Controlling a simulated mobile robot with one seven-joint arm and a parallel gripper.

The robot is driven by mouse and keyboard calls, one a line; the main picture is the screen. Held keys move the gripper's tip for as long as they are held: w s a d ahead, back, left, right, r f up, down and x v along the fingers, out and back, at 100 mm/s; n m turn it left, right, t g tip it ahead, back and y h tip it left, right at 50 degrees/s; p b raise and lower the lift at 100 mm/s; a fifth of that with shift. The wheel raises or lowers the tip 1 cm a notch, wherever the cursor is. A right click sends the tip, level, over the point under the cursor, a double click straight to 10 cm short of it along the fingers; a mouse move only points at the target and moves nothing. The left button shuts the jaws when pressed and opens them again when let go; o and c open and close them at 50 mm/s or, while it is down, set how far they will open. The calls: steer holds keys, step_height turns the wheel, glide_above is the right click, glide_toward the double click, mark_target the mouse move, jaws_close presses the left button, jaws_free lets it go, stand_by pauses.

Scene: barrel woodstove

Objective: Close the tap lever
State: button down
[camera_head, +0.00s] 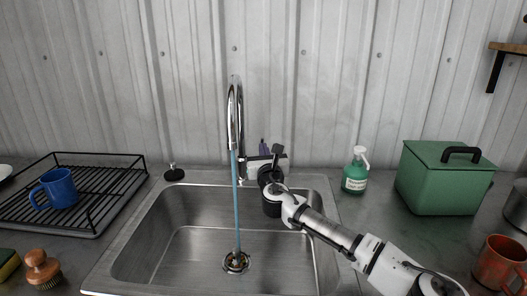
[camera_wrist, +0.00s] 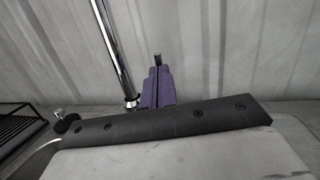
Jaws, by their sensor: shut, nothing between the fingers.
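The chrome tap (camera_head: 236,115) stands at the back of the sink, and a blue stream of water (camera_head: 237,210) runs from its spout to the drain. Its post (camera_wrist: 115,50) rises at left in the wrist view. My gripper (camera_head: 263,147) is just right of the tap's base, with its wrist over the sink's back right. In the wrist view its purple fingers (camera_wrist: 158,85) are shut with nothing between them, close right of the post. A small dark tip (camera_wrist: 157,59) shows just beyond them; I cannot tell whether it is the lever. The lever is not clearly seen.
The steel sink (camera_head: 180,255) is below my arm. A green soap bottle (camera_head: 355,177) and a green lidded box (camera_head: 440,180) stand to the right, with an orange mug (camera_head: 498,265) nearer. A black rack (camera_head: 100,200) with a blue mug (camera_head: 58,187) is at left.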

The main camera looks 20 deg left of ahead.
stand_by(0.3)
steer(key=shift+w+a+r+p, duration=0.2)
steer(key=shift+w+r+p, duration=0.2)
steer(key=shift+w, duration=0.2)
steer(key=shift+f, duration=0.1)
